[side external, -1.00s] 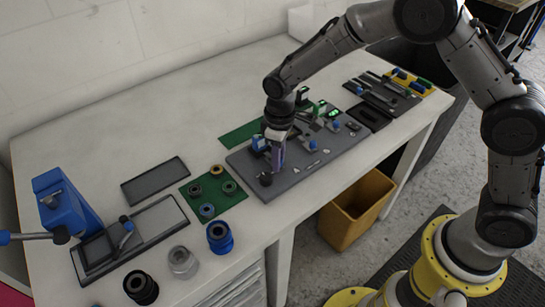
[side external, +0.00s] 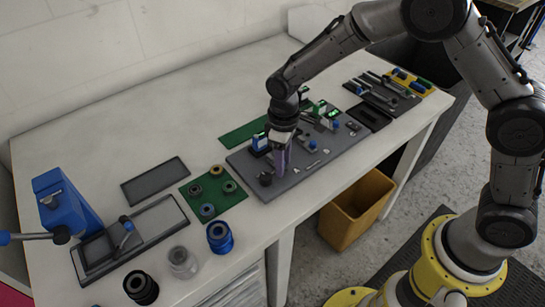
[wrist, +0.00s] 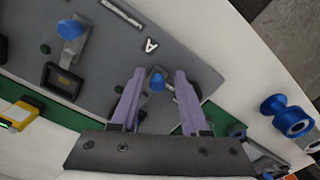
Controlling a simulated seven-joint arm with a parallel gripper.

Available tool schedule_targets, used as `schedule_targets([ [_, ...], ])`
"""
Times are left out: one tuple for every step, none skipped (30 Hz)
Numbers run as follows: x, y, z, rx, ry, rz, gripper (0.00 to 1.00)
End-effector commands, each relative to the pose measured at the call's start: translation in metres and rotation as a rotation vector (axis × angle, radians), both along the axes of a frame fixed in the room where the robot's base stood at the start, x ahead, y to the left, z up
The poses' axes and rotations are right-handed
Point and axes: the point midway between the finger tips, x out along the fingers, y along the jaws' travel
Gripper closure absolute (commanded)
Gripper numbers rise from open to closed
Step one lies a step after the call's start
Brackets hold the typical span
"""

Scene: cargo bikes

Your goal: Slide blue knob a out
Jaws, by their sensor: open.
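In the wrist view, a blue knob (wrist: 157,84) on a small metal piece sits between the two purple fingers of my gripper (wrist: 159,74). A raised letter A (wrist: 151,45) is beside it on the grey board (wrist: 195,40). My gripper is open, with a finger on each side of the knob; whether either touches it I cannot tell. In the side view, my gripper (side external: 281,172) points down over the left part of the board, and its fingers hide this knob. A second blue knob (wrist: 70,28) sits on a slider at the upper left of the wrist view.
More blue knobs (side external: 312,145) stand on the board right of my gripper. A green mat (side external: 229,198) with several rings lies further left. Bare white table (side external: 120,130) is at the back left.

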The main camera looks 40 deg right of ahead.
Motion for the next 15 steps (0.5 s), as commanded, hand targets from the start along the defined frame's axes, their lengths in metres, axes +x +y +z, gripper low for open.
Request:
schedule_targets([
  [0.002,0.0,0.007,0.002,-0.007,0.0,0.55],
  [0.002,0.0,0.01,0.002,-0.008,0.0,0.55],
  [0.003,0.0,0.014,0.002,-0.01,0.0,0.55],
  [0.003,0.0,0.017,0.003,-0.012,0.0,0.55],
  [0.004,0.001,0.02,0.003,-0.012,0.0,0.55],
  [0.004,0.001,0.025,0.004,-0.014,0.0,0.55],
  [0.004,0.001,0.027,0.004,-0.015,0.0,0.55],
  [0.005,0.001,0.03,0.005,-0.016,0.0,0.55],
  [0.005,0.001,0.033,0.005,-0.016,0.0,0.55],
  [0.005,0.001,0.034,0.005,-0.016,0.0,0.55],
  [0.005,0.001,0.036,0.005,-0.016,0.0,0.55],
  [0.005,0.001,0.037,0.005,-0.016,0.0,0.55],
  [0.005,0.001,0.038,0.004,-0.017,0.0,0.55],
  [0.005,0.001,0.038,0.004,-0.017,0.0,0.55],
  [0.005,0.001,0.039,0.005,-0.018,0.0,0.55],
])
